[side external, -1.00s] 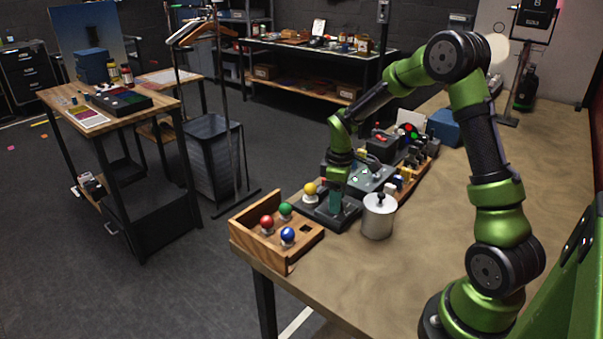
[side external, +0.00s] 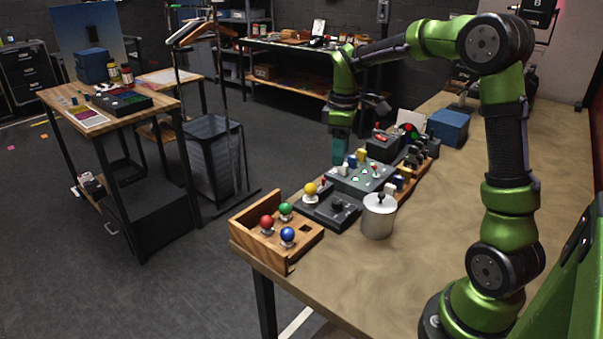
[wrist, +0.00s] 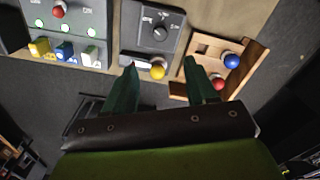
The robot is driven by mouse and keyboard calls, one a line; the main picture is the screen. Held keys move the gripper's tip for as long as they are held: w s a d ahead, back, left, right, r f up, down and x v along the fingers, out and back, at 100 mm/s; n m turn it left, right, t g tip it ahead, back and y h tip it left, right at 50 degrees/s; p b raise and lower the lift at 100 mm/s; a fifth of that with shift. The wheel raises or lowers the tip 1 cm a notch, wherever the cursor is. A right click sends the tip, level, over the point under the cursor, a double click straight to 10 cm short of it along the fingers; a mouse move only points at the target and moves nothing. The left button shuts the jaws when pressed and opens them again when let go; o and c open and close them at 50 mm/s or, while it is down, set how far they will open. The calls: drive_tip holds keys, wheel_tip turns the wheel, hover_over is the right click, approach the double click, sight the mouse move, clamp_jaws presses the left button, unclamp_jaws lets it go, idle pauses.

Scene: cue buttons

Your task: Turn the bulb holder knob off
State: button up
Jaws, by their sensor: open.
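The bulb holder (side external: 350,217) is a dark grey box near the front of the bench, with a yellow bulb (side external: 310,189) at its left end. Its black knob (side external: 338,206) stands on top and is uncovered. The wrist view shows the knob (wrist: 160,32) with a dial marking around it, and the yellow bulb (wrist: 157,71) between my fingertips in the picture. I cannot tell whether the bulb is lit. My gripper (side external: 340,160) is raised above and behind the holder, pointing down. In the wrist view its green fingers (wrist: 160,68) are apart and empty.
A wooden tray (side external: 246,236) with red, green and blue bulbs stands left of the holder. A metal cylinder (side external: 378,222) stands close on its right. A panel with switches (side external: 362,178) and a blue box (side external: 448,127) are farther back. The bench's right side is clear.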

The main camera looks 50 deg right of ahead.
drive_tip(key=shift+r, duration=1.45)
drive_tip(key=s+a+r+m+t+y, duration=0.2)
drive_tip(key=s+a+m+t, duration=0.5)
drive_tip(key=s+a, duration=0.8)
drive_tip(key=shift+s+a+r+m, duration=0.2)
drive_tip(key=shift+a+r+m, duration=0.3)
drive_tip(key=shift+a+m, duration=0.5)
